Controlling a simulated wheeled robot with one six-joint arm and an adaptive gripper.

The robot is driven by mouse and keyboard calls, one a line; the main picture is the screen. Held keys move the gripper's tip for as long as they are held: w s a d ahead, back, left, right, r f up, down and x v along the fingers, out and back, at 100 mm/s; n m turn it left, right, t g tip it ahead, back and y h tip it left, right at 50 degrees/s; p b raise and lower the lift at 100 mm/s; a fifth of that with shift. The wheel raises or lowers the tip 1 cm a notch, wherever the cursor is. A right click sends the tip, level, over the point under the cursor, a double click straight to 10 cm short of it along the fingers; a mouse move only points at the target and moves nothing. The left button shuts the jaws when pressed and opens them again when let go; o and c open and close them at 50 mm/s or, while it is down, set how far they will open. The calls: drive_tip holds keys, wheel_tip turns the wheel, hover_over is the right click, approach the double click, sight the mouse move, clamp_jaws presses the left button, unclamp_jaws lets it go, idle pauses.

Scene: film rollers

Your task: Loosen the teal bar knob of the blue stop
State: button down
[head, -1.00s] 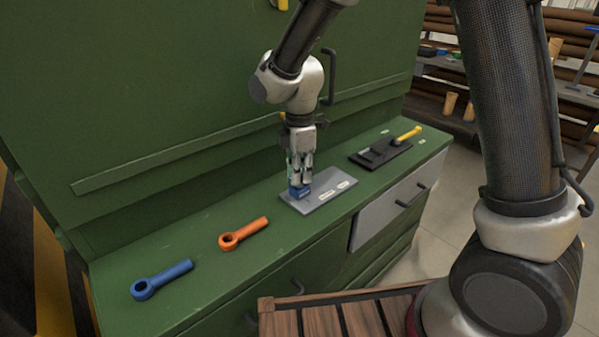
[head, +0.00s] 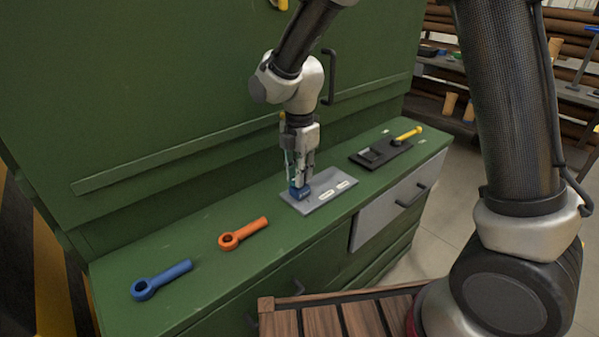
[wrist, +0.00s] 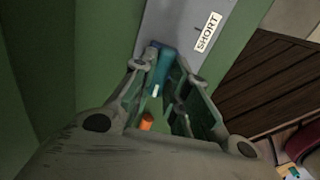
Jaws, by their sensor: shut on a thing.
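The blue stop (head: 300,193) sits on the left part of a grey plate (head: 318,203) on the green bench. My gripper (head: 301,182) points straight down just over the stop. In the wrist view my gripper (wrist: 172,72) is shut on the teal bar knob (wrist: 163,66), which lies between its fingertips. A small white mark shows below the bar. In the head view the fingers mostly hide the knob. The stop's body is largely hidden in the wrist view.
A "SHORT" label (wrist: 207,32) is on the plate. An orange ring-ended handle (head: 243,233) and a blue one (head: 160,279) lie left on the bench. A black fixture with a yellow handle (head: 407,134) is at right. A green panel (head: 150,90) rises behind.

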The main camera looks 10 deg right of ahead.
drive_tip(key=c, duration=1.4)
unclamp_jaws()
wheel_tip(320, 180, up, 12)
drive_tip(key=shift+r, duration=0.1)
